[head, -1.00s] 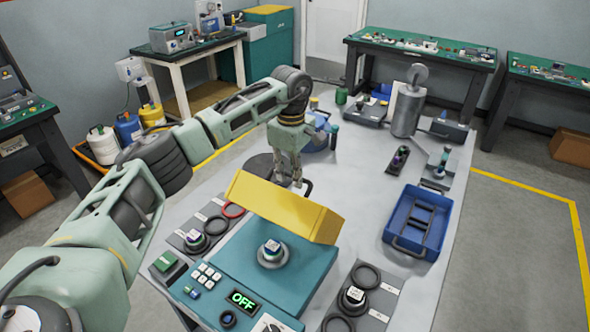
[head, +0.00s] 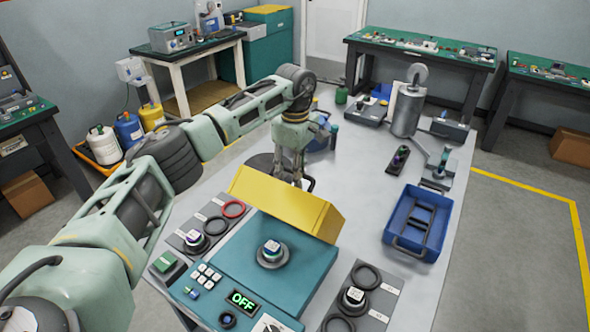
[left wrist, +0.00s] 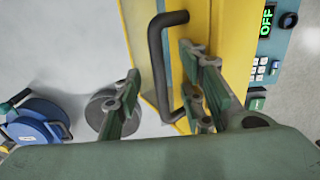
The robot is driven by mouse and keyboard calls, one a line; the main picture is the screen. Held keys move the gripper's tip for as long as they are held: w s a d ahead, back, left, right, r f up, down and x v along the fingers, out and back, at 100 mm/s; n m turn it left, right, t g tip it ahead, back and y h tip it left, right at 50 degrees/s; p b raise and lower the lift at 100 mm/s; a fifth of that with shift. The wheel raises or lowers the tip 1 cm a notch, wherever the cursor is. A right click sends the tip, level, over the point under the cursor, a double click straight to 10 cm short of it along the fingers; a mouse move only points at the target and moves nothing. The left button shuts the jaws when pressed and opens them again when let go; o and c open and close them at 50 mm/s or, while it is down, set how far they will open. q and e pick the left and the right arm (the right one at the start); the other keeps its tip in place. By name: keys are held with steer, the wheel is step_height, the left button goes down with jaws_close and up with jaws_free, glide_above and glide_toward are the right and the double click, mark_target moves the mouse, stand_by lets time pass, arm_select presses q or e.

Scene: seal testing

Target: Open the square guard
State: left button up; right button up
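The square guard (head: 285,203) is a yellow cover hinged at the back of the teal tester (head: 255,285). It stands raised and tilted back, and the round seat with a small part (head: 271,250) in front of it is uncovered. My left gripper (head: 288,178) is behind the guard, partly hidden by it in the head view. In the left wrist view, the guard's dark handle (left wrist: 156,60) lies between the two spread fingers (left wrist: 165,95), and the yellow guard (left wrist: 138,30) is beside them. The left gripper is open. My right gripper is not in view.
A blue tray (head: 398,243) stands to the right on the table. Grey mats with black rings (head: 367,276) flank the tester. A blue reel (left wrist: 35,120) and a grey round thing (left wrist: 103,108) lie near the gripper.

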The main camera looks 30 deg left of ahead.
arm_select(q)
steer(key=shift+r, duration=0.1)
step_height(320, 180, up, 7)
steer(key=p, duration=0.5)
steer(key=shift+r, duration=0.1)
stand_by(0.8)
